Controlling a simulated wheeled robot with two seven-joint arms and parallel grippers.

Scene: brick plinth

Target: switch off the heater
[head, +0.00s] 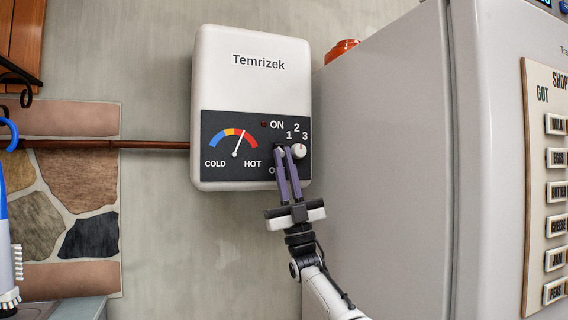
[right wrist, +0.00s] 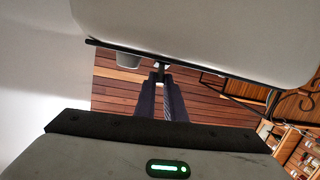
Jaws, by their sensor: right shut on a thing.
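The white heater (head: 252,90), marked Temrizek, hangs on the wall with a dark panel on its lower half; its underside edge shows in the right wrist view (right wrist: 200,35). The panel has a gauge (head: 233,143), a small dark red lamp (head: 263,124), and a white knob (head: 299,151) marked 1, 2, 3. My right gripper (head: 285,150) is at the panel left of the knob, between ON and a partly hidden lower label. It is shut on a small switch (right wrist: 160,73), largely hidden by the fingers. My left gripper is not in view.
A large grey fridge (head: 385,170) stands close on the right, with a shopping board (head: 545,190) on its door. A copper pipe (head: 150,145) runs into the heater from the left. A blue handled brush (head: 5,240) is at the left edge.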

